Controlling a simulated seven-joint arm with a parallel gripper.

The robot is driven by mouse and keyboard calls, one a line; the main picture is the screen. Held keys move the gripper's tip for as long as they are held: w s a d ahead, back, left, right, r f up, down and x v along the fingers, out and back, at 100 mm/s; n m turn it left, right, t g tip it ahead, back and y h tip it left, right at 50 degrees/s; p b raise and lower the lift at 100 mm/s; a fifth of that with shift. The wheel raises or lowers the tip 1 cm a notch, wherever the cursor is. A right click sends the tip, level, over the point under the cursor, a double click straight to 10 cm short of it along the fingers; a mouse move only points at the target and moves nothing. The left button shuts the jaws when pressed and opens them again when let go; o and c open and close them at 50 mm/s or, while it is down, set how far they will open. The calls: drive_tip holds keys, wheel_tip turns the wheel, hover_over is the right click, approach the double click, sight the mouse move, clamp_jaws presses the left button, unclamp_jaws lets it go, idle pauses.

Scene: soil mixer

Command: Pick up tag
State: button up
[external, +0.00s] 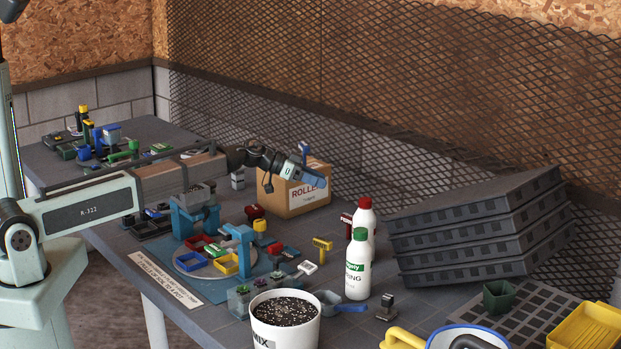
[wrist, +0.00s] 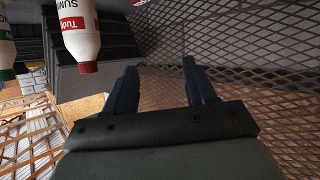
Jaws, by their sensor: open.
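Three tag-like pieces show in the external view. A white one (external: 306,268) lies flat on the table. A yellow T-shaped one (external: 322,246) stands to its right, and a dark red one (external: 346,221) stands beside the bottles, partly hidden. I cannot tell which one is the tag of the task. My gripper (external: 317,180) is above the table, in front of the cardboard box and well above these pieces. In the wrist view my gripper (wrist: 158,78) has its two blue fingers apart with nothing between them. No tag is clear in the wrist view.
A red-capped bottle (external: 365,213) and a green-capped bottle (external: 357,266) stand to the right. A cardboard box (external: 295,195) is behind my gripper. A soil bucket (external: 285,325) is in front, stacked black trays (external: 475,228) are at right, and a blue fixture (external: 240,250) is at left.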

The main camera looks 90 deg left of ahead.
drive_tip(key=w+d+f+n+h, duration=0.2)
drive_tip(key=d, duration=0.3)
drive_tip(key=n+g+h, duration=0.2)
drive_tip(key=n+h, duration=0.5)
drive_tip(key=n, duration=1.8)
hover_over(319, 238)
drive_tip(key=s+a, duration=0.2)
drive_tip(key=s, duration=0.1)
drive_tip(key=shift+w+f, duration=0.2)
drive_tip(key=shift+f, duration=3.6)
drive_tip(key=shift+x, duration=2.45)
drive_tip(key=shift+c, duration=0.3)
clamp_jaws()
